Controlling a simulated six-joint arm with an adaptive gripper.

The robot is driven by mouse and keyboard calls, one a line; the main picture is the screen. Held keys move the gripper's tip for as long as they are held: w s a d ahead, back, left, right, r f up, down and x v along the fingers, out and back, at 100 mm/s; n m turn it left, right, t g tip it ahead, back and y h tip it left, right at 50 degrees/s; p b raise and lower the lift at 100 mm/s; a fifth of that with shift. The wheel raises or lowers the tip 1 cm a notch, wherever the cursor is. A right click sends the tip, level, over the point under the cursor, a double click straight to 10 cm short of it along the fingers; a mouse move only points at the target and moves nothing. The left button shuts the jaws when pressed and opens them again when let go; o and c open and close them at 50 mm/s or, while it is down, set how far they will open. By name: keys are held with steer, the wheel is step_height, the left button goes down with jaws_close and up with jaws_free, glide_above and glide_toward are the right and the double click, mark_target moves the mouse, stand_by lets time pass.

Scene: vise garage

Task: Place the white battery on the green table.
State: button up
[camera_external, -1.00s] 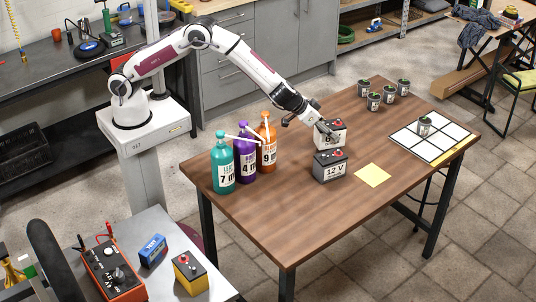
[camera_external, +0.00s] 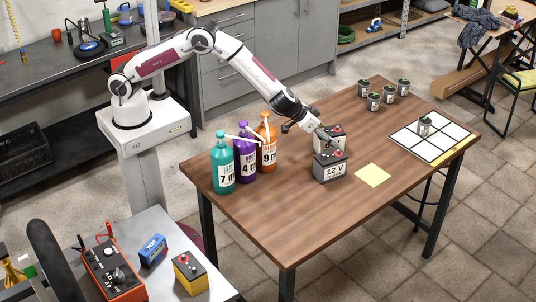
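The battery with a white side (camera_external: 317,146) and dark top is on or just above the brown wooden table (camera_external: 300,218); I cannot tell which. The dark grey 12 V battery (camera_external: 330,167) stands in front of it and hides its lower part. My gripper (camera_external: 323,135) is down at its top, with the near finger in front of its left side. The fingertips are too small and partly merged with the battery to tell whether they are shut on it. No table with a green top is clearly seen.
Teal (camera_external: 222,165), purple (camera_external: 245,160) and orange (camera_external: 266,143) pump bottles stand close on the left. A yellow square (camera_external: 373,175) lies to the right. Several small dark pots (camera_external: 374,101) stand at the back, and a white grid board (camera_external: 431,137) lies at the right.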

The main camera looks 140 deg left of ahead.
steer(key=shift+r, duration=0.15)
stand_by(0.3)
steer(key=shift+s+d+r, duration=0.1)
steer(key=shift+d+r, duration=0.2)
steer(key=shift+r, duration=0.05)
steer(key=v, duration=1.1)
steer(key=shift+d, duration=0.1)
stand_by(0.6)
